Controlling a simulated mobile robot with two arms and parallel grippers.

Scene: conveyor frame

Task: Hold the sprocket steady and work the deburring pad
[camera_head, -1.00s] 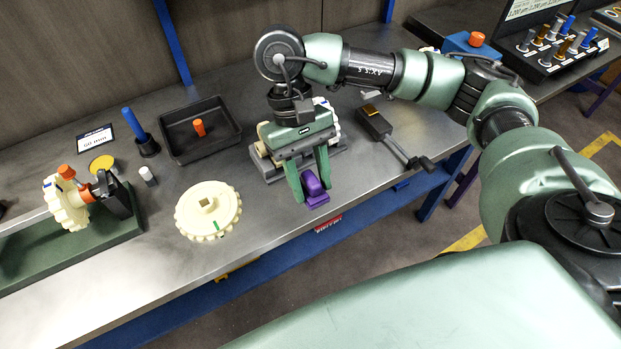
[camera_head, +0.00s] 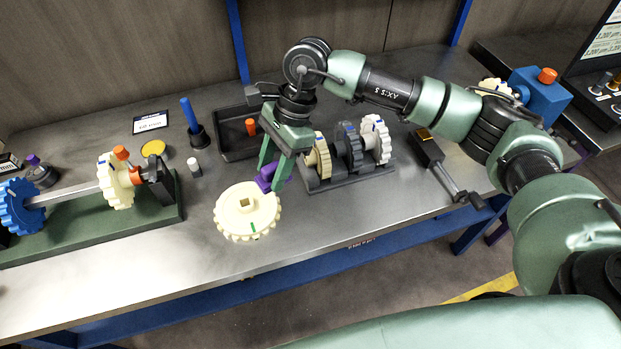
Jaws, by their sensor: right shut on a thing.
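A cream sprocket (camera_head: 246,213) lies flat on the metal bench, with a square hole at its centre and a green mark near its front rim. My right gripper (camera_head: 271,180) is shut on a purple block, which I take to be the deburring pad (camera_head: 266,174). It holds the pad at the sprocket's upper right edge; whether the pad touches the teeth I cannot tell. My left gripper is not in view, and nothing holds the sprocket from the left.
A green fixture (camera_head: 120,231) with a shaft and mounted sprockets stands at left. A black tray (camera_head: 232,145) is behind, and a rack of sprockets (camera_head: 352,177) is right of my gripper. A grey tool (camera_head: 437,160) lies further right. The front bench strip is clear.

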